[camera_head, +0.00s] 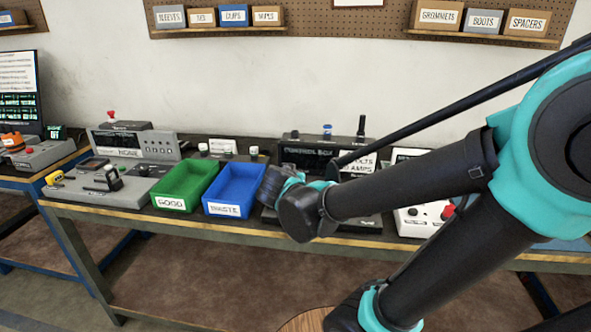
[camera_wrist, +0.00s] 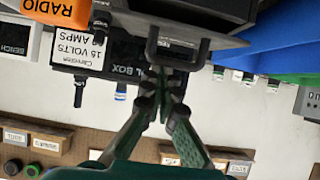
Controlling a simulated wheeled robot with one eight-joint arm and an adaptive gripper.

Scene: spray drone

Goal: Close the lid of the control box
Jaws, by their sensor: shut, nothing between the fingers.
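The control box shows in the head view as a dark panel (camera_head: 308,151) with a "CONTROL BOX" label, standing at the back of the bench; my arm covers much of what is in front of it. In the wrist view, which is upside down, the dark labelled panel (camera_wrist: 128,72) is partly hidden. A dark U-shaped handle (camera_wrist: 153,50) sticks out from a grey-edged dark part there. My gripper (camera_wrist: 164,78) is shut and empty, its fingertips close beside the handle; I cannot tell whether they touch. The lid's exact angle is unclear.
A blue waste bin (camera_head: 234,185) and a green bin (camera_head: 185,183) stand left of the box. A white box with a red knob (camera_head: 447,211) stands right. A "15 VOLTS" sign (camera_wrist: 78,62) and an orange radio label (camera_wrist: 58,10) are near my gripper. Shelves hang above.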

